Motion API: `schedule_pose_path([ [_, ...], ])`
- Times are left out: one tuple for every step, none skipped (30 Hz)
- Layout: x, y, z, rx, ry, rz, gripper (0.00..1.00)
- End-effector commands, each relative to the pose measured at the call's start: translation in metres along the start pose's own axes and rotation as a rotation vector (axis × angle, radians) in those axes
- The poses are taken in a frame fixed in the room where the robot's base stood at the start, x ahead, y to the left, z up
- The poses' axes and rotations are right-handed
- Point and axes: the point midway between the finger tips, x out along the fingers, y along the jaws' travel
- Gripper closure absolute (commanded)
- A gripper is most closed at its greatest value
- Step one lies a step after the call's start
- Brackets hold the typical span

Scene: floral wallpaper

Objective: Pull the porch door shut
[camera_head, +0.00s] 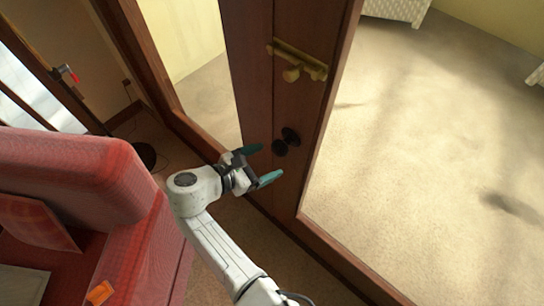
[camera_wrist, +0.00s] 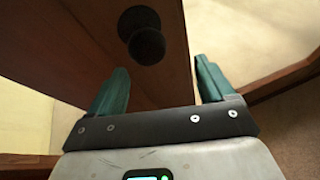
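The porch door (camera_head: 255,60) is dark brown wood and stands in the middle of the head view. It carries a brass handle (camera_head: 298,62) and, lower down, a round black knob (camera_head: 285,142). In the wrist view the door (camera_wrist: 85,45) fills the upper left, with the black knob (camera_wrist: 145,35) ahead of the fingers. My gripper (camera_head: 268,163) has teal fingers spread apart and empty, just below the knob. In the wrist view the gripper (camera_wrist: 160,78) has the door's lower part showing between its fingers. Contact with the door cannot be told.
A red upholstered seat (camera_head: 90,175) stands close on the left, beside my arm. A wooden frame rail (camera_head: 350,262) runs along the floor. Pale carpet (camera_head: 440,140) beyond is mostly clear, with white furniture (camera_head: 397,8) at the back.

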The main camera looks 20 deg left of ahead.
Motion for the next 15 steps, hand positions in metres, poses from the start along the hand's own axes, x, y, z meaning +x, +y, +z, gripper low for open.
schedule_pose_path([
  [-0.011, 0.001, -0.001, 0.001, 0.001, 0.005, 0.18],
  [-0.018, 0.001, -0.001, 0.001, 0.002, 0.006, 0.18],
  [-0.026, 0.001, -0.001, 0.000, 0.001, 0.006, 0.18],
  [-0.031, 0.001, -0.002, 0.000, 0.001, 0.006, 0.18],
  [-0.036, 0.001, -0.001, 0.001, 0.000, 0.005, 0.18],
  [-0.043, 0.001, -0.001, 0.001, 0.001, 0.006, 0.18],
  [-0.048, 0.000, -0.001, 0.001, 0.001, 0.005, 0.18],
  [-0.052, 0.001, -0.001, 0.001, 0.000, 0.005, 0.18],
  [-0.057, 0.001, -0.001, 0.002, 0.000, 0.004, 0.18],
  [-0.060, 0.001, -0.001, 0.001, 0.000, 0.003, 0.18],
  [-0.063, 0.001, -0.001, 0.001, 0.000, 0.004, 0.18],
  [-0.067, 0.001, -0.001, 0.000, 0.000, 0.004, 0.18],
  [-0.069, 0.000, -0.001, 0.000, 0.000, 0.003, 0.18],
  [-0.070, 0.000, -0.001, 0.000, 0.000, 0.003, 0.18],
  [-0.071, 0.000, 0.000, 0.000, 0.000, 0.002, 0.18],
])
